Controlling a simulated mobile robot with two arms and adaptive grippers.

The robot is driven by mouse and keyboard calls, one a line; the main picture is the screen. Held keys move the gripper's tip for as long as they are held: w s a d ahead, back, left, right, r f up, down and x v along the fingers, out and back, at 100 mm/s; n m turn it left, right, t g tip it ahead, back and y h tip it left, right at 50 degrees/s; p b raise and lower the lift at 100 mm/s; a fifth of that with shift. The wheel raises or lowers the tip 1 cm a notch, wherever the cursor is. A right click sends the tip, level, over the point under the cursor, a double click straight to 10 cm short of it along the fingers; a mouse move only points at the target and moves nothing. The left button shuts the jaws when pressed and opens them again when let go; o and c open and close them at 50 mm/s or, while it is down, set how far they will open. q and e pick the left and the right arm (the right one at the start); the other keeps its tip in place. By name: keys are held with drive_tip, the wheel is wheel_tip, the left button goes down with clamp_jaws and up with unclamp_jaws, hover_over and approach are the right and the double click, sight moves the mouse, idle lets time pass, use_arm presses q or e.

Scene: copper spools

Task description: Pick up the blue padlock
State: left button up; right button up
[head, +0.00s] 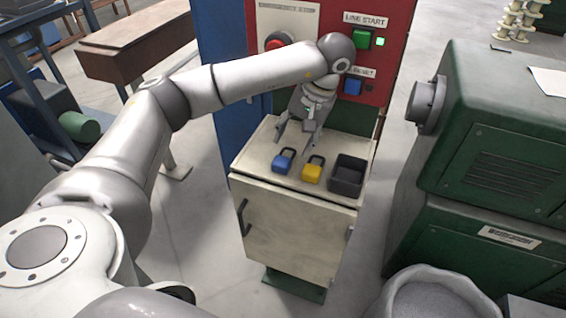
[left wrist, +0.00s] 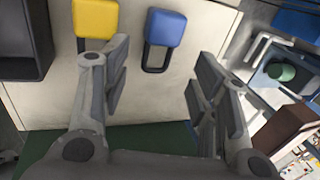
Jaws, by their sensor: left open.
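The blue padlock (head: 283,162) lies on the pale cabinet top, left of the yellow padlock (head: 312,172). My left gripper (head: 297,142) is open and empty, just behind and above the padlocks. In the left wrist view the blue padlock (left wrist: 166,28) is beyond the open left gripper (left wrist: 158,65). Its dark shackle points back toward the gap between the fingers. The yellow padlock (left wrist: 96,18) is beside it, close to the left-hand finger in that view. The fingers do not visibly touch either padlock. My right gripper is not in view.
A black open bin (head: 348,178) stands right of the yellow padlock on the cabinet top (head: 255,160). The red control panel (head: 385,58) with green, blue and red buttons rises behind. A green machine (head: 475,150) stands to the right, with a gap between.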

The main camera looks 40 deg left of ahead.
sight(285, 159)
use_arm(q)
drive_tip(key=shift+a+f, duration=0.2)
drive_tip(key=shift+f, duration=0.45)
drive_tip(key=shift+x, duration=0.8)
drive_tip(key=shift+p+x, duration=0.65)
drive_tip(key=shift+x, duration=1.2)
drive_tip(key=shift+r, duration=0.1)
drive_tip(key=c, duration=0.9)
